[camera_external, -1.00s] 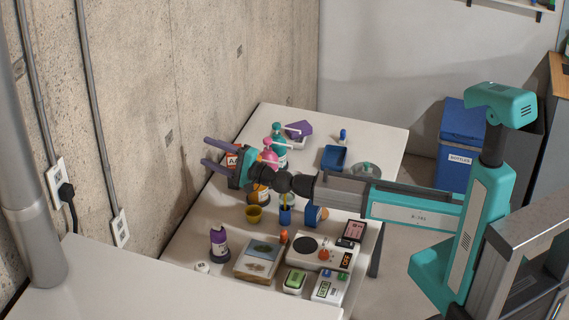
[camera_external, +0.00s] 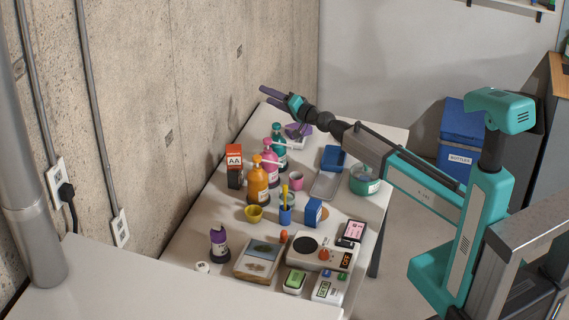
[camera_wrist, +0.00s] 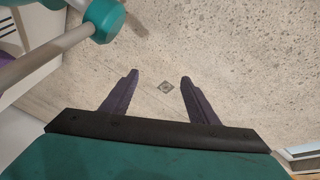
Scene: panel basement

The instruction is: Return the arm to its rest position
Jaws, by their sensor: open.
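My gripper (camera_external: 269,96) is open and empty, raised above the far end of the white table (camera_external: 384,143). My teal and grey arm stretches from the column at the right toward the upper left, over the table. In the wrist view the two dark purple fingers of my gripper (camera_wrist: 158,88) are spread apart, with only the speckled concrete wall (camera_wrist: 230,45) beyond them. A small dark diamond-shaped plate on the wall shows between the fingers.
Below the arm stand a teal pump bottle (camera_external: 279,154), a pink bottle (camera_external: 266,148), an orange bottle (camera_external: 257,184), a battery box (camera_external: 234,168) and a green pot (camera_external: 364,181). A blue bin (camera_external: 459,140) stands behind the arm. Air above the table's near part is clear.

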